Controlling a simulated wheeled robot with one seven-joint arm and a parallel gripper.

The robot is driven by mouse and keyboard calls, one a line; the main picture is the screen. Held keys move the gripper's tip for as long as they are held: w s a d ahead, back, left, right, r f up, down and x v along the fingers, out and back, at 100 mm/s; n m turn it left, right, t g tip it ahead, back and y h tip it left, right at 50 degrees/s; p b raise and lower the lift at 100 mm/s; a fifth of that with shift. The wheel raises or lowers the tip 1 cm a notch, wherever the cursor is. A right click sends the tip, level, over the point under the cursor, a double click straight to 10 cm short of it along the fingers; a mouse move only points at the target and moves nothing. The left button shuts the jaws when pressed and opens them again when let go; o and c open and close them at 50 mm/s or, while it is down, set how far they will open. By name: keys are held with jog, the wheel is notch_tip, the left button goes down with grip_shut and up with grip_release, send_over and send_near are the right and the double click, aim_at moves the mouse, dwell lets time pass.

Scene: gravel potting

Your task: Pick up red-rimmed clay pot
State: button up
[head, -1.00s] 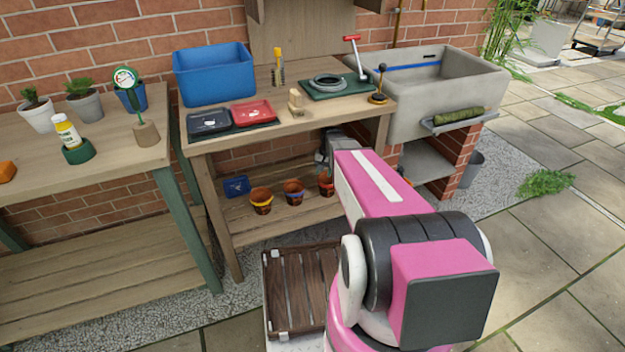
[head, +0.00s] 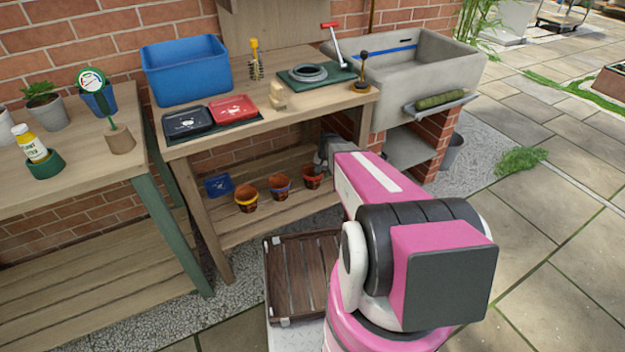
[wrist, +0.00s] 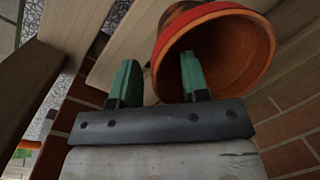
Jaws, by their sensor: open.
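The red-rimmed clay pot (head: 312,178) stands at the right end of a row of pots on the bench's lower shelf. In the wrist view the pot (wrist: 232,40) fills the upper right, its orange-red mouth facing the camera. My gripper (wrist: 158,70) is open, with two green fingers. The right finger overlaps the pot's mouth; the left finger is left of the rim, over shelf boards. I cannot tell whether the right finger is inside the pot or only in front of it. In the head view my gripper (head: 322,162) is beside the pot, mostly hidden by my arm.
A yellow-rimmed pot (head: 246,199) and a blue-rimmed pot (head: 280,187) stand to the left on the shelf (head: 228,228), with a blue item (head: 218,186) behind. The workbench top (head: 215,137) is above. A bench leg (head: 206,217) stands at the left.

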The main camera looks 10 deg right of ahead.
notch_tip(320, 180, down, 2)
jog(key=shift+a, duration=0.15)
grip_shut()
jog(key=shift+r, duration=0.25)
